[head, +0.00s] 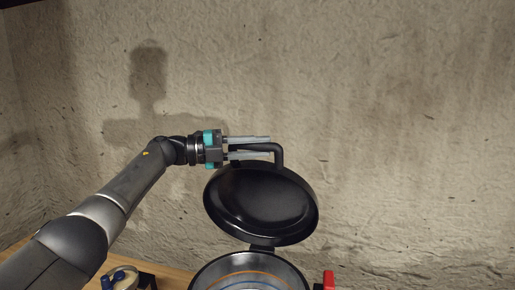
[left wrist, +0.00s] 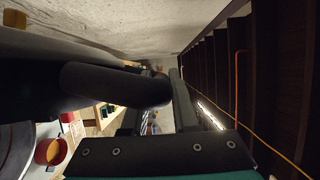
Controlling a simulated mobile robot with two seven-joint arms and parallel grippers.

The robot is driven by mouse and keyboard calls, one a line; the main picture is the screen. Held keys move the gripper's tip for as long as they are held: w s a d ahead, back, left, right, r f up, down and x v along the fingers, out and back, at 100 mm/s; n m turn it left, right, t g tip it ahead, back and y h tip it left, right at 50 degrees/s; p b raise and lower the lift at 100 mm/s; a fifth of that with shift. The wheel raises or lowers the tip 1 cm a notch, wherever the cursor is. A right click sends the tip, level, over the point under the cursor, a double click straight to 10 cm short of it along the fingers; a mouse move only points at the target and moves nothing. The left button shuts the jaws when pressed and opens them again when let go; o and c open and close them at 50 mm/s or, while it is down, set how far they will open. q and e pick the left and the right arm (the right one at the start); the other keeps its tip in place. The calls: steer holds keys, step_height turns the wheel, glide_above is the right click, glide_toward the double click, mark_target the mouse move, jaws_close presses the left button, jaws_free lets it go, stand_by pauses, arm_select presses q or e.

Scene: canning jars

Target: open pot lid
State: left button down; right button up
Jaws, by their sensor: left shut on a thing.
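The black pot lid (head: 262,205) stands tilted up and back above the pot, with its dark inside facing me in the head view. The pot (head: 249,262) shows only its rim and top at the bottom edge, and its mouth is open. A hinge piece joins lid and pot at the rim. My left gripper (head: 268,147) is at the top of the lid, shut on the black lid handle (head: 279,152). In the left wrist view the dark handle (left wrist: 115,85) lies close in front of the camera, between the fingers. My right gripper is not in view.
A wooden table (head: 176,276) runs along the bottom. A jar with a blue part (head: 122,278) stands left of the pot. A red item (head: 328,280) is at the pot's right. A rough wall (head: 400,120) rises behind. Dark shelving (left wrist: 220,70) shows in the left wrist view.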

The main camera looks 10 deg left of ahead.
arm_select(q)
steer(key=shift+r, duration=0.1)
steer(key=c, duration=0.7)
jaws_free()
steer(key=shift+a, duration=0.1)
steer(key=shift+s+a, duration=0.15)
steer(key=shift+a, duration=0.15)
steer(key=b+v, duration=0.3)
steer(key=v, duration=1.1)
steer(key=shift+s+a+b, duration=0.15)
steer(key=shift+b, duration=0.2)
